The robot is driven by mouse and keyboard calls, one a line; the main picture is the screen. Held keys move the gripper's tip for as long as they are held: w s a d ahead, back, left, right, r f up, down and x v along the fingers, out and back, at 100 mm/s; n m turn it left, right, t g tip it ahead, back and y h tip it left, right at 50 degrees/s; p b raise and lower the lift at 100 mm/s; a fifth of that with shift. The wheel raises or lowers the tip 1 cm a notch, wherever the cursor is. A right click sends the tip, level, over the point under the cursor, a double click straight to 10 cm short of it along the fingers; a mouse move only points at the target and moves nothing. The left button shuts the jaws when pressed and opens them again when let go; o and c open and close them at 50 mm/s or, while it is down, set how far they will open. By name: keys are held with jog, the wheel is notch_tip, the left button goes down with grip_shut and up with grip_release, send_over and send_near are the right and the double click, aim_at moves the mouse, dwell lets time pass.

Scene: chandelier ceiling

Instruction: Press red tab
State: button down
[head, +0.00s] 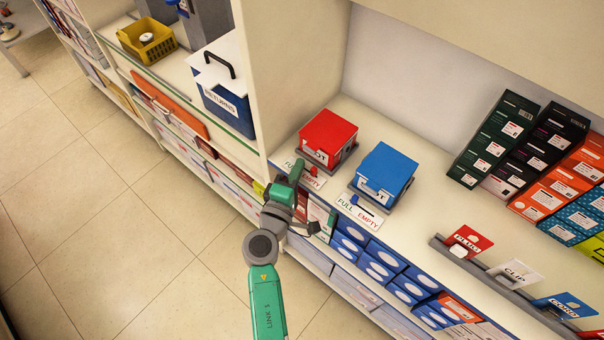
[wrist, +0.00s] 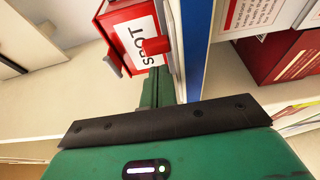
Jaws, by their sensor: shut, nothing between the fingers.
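The red box (head: 328,136) with a white label stands on the shelf counter, on a grey base. Its small red tab (head: 313,170) sticks out at the front, near the FULL/EMPTY card. In the wrist view the red tab (wrist: 157,46) shows in front of the box's white label. My gripper (head: 297,168) is at the counter's front edge, just left of the tab in the head view. Its green fingers (wrist: 164,78) are shut and empty, pointing towards the box just below the tab in the wrist view. I cannot tell whether they touch anything.
A blue box (head: 384,174) with its own card stands right of the red one. Left of the divider is a blue RETURNS bin (head: 225,96). Card holders (head: 495,268) line the counter front at the right. Packed boxes fill the lower shelves; floor at left is clear.

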jog(key=a, duration=0.1)
jog(key=a+p, duration=0.1)
jog(key=a, duration=0.1)
jog(key=shift+s+a+r, duration=0.2)
jog(key=shift+s+r, duration=0.15)
jog(key=shift+s, duration=0.05)
jog(key=p+v, duration=0.1)
jog(key=v, duration=0.6)
jog(key=shift+s+d+f, duration=0.3)
jog(key=shift+s+d, duration=0.05)
jog(key=shift+s, duration=0.05)
